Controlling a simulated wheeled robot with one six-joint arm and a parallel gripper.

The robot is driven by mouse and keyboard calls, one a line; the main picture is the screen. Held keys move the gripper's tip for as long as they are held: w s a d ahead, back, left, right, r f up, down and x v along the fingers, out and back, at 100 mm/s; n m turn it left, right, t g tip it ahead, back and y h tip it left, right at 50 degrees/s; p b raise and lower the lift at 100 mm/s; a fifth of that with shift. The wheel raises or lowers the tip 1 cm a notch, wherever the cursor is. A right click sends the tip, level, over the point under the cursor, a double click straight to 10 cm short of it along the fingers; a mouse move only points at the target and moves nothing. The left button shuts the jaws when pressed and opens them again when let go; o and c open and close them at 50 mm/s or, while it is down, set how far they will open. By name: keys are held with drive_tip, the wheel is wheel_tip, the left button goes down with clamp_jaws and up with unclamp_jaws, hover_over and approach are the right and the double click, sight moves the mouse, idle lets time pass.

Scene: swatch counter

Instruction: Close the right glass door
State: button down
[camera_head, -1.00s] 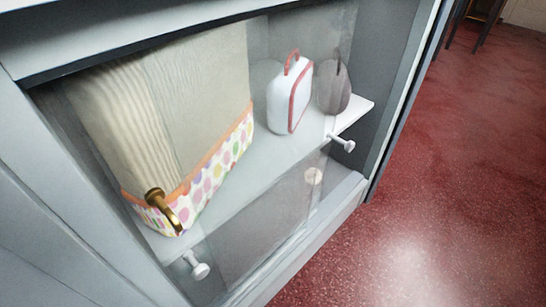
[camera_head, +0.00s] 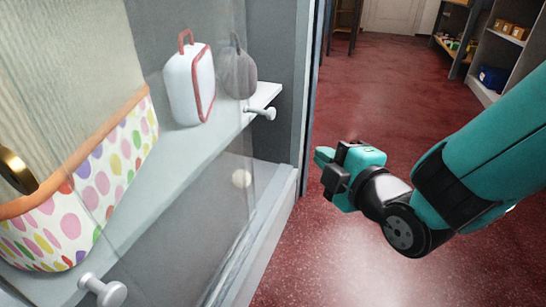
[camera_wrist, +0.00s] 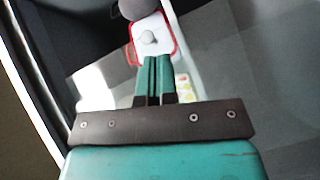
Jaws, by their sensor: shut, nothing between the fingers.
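The cabinet's glass panes are see-through, and their edges are faint. In the head view a white knob (camera_head: 262,113) stands out near the cabinet's right end, in front of the shelf. A second white knob (camera_head: 104,291) is at the lower left. I cannot tell for certain how far the right glass door stands open. My gripper (camera_head: 324,160) is shut and empty, to the right of the far knob and apart from it. In the wrist view my shut fingers (camera_wrist: 153,82) point toward a pale round knob (camera_wrist: 148,37), seen against the white case.
Behind the glass are a polka-dot bag (camera_head: 75,215), a white case with red trim (camera_head: 188,85) and a grey pouch (camera_head: 238,72) on a white shelf (camera_head: 180,155). The cabinet's right side post (camera_head: 307,90) is near my gripper. Red floor (camera_head: 330,250) lies open to the right.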

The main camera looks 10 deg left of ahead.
drive_tip(key=s+a+f+n+t+y+b, duration=0.2)
drive_tip(key=s+a+f+n+y+b, duration=0.25)
drive_tip(key=n, duration=0.35)
drive_tip(key=w+a+r+p, duration=0.5)
drive_tip(key=w+a, duration=0.1)
drive_tip(key=w, duration=0.4)
drive_tip(key=shift+w+y, duration=0.2)
drive_tip(key=shift+y, duration=0.25)
drive_tip(key=shift+a, duration=0.1)
